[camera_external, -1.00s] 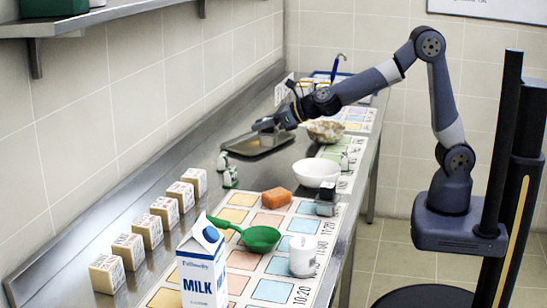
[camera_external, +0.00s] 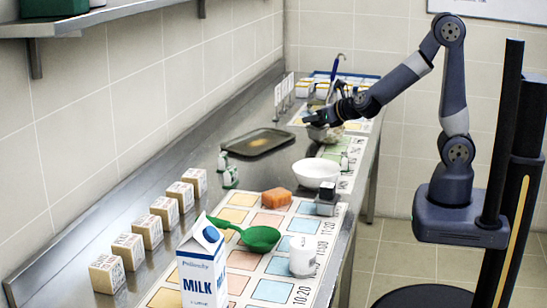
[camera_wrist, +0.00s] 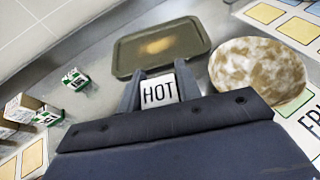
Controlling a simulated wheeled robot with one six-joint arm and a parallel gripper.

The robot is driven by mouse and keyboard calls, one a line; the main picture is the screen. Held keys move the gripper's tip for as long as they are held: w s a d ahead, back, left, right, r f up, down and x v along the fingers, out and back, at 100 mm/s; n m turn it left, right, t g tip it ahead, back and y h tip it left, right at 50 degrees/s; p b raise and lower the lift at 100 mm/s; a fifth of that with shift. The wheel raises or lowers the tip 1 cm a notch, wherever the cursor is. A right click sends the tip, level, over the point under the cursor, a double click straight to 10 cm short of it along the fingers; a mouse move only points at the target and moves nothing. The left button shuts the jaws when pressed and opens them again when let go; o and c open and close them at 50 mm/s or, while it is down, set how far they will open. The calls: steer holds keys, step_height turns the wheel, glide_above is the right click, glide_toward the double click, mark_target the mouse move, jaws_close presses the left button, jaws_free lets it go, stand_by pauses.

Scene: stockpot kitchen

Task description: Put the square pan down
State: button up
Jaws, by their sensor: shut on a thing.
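The square pan (camera_external: 235,146) is a dark, shallow, tray-like pan with a yellowish-brown patch in its middle. It lies flat on the steel counter, and also shows at the top of the wrist view (camera_wrist: 130,65). My gripper (camera_wrist: 160,92) is apart from the pan. Its fingers are shut on a small white piece marked HOT (camera_wrist: 158,93); how deep this piece is cannot be told. In the external view my gripper (camera_external: 312,124) is to the right of the pan, above the counter, in front of the mottled bowl.
The mottled bowl (camera_wrist: 258,75) stands close right of my gripper. Small green-white cartons (camera_wrist: 75,80) stand left. Bare steel surrounds the pan.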

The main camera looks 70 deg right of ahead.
mark_target(313, 135)
steer(key=shift+f+b, duration=0.55)
steer(key=shift+f, duration=2.6)
steer(key=shift+f+b, duration=0.2)
steer(key=shift+b, duration=0.1)
steer(key=o, duration=1.1)
steer(key=shift+r, duration=0.1)
steer(key=shift+r+p, duration=0.2)
steer(key=shift+p, duration=0.2)
steer(key=p+v, duration=0.1)
steer(key=v, duration=1.1)
steer(key=shift+f, duration=0.1)
